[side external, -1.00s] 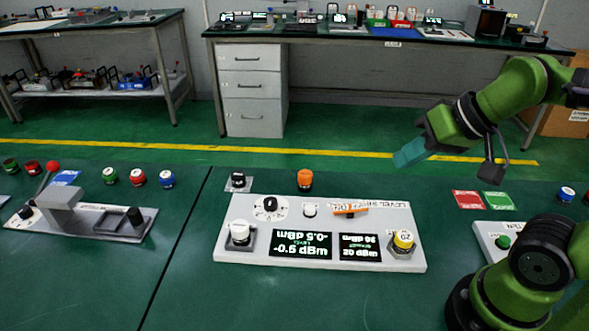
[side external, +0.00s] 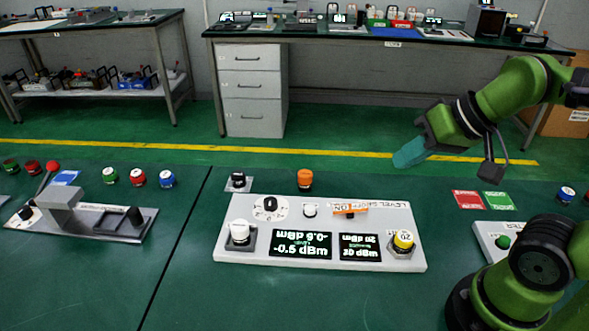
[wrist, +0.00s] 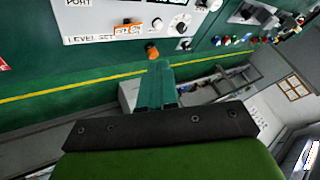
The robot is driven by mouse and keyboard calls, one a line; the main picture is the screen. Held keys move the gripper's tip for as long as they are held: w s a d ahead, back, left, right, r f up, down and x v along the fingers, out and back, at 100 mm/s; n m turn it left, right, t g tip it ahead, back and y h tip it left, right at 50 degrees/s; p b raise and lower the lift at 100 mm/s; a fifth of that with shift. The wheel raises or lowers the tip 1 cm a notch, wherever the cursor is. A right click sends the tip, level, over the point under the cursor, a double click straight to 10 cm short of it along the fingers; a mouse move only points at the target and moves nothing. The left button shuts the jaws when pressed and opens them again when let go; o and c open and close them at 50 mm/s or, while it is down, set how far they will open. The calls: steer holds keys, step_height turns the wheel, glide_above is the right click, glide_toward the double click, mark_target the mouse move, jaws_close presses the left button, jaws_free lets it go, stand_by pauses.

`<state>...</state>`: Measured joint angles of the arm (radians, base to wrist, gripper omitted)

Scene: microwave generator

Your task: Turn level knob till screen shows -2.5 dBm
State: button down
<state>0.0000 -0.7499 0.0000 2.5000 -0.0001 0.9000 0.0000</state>
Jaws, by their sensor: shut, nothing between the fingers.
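The white generator panel (side external: 320,255) lies on the green bench. Its left screen (side external: 301,244) shows -0.5 dBm, with an upside-down line above. A black knob (side external: 270,203) sits on a white dial. I cannot tell which is the level knob. My gripper (side external: 405,157) has shut teal fingers, empty, in the air behind and right of the panel. The wrist view shows the panel (wrist: 100,25) beyond the fingers (wrist: 160,68).
An orange-topped button (side external: 304,180) and a small dark knob (side external: 238,181) stand behind the panel. Red (side external: 467,199) and green (side external: 497,201) cards lie to its right. Another device (side external: 85,220) is at left. The air above the panel is clear.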

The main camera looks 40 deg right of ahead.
steer(key=c, duration=1.8)
jaws_free()
steer(key=shift+o, duration=1.2)
steer(key=shift+f, duration=0.15)
steer(key=o, duration=0.5)
steer(key=shift+w+a+f+g, duration=0.2)
steer(key=shift+w+f+g, duration=0.15)
steer(key=shift+w, duration=0.15)
steer(key=shift+w+a+f+g, duration=0.15)
steer(key=shift+w+f+g, duration=0.2)
steer(key=shift+w, duration=0.1)
steer(key=o, duration=0.3)
steer(key=w+a+n, duration=0.1)
steer(key=w, duration=0.1)
steer(key=w+a+n+g, duration=0.1)
steer(key=w, duration=0.2)
steer(key=w+n+g, duration=0.1)
steer(key=w, duration=0.1)
steer(key=shift+w+a+f+h, duration=0.1)
steer(key=shift+w+a+h, duration=0.2)
steer(key=shift+a, duration=0.1)
steer(key=n+g+h, duration=0.1)
steer(key=n+g, duration=0.3)
steer(key=n, duration=0.8)
glide_above(270, 201)
step_height(270, 201, down, 4)
step_height(270, 201, down, 16)
steer(key=shift+r, duration=0.1)
steer(key=c, duration=1)
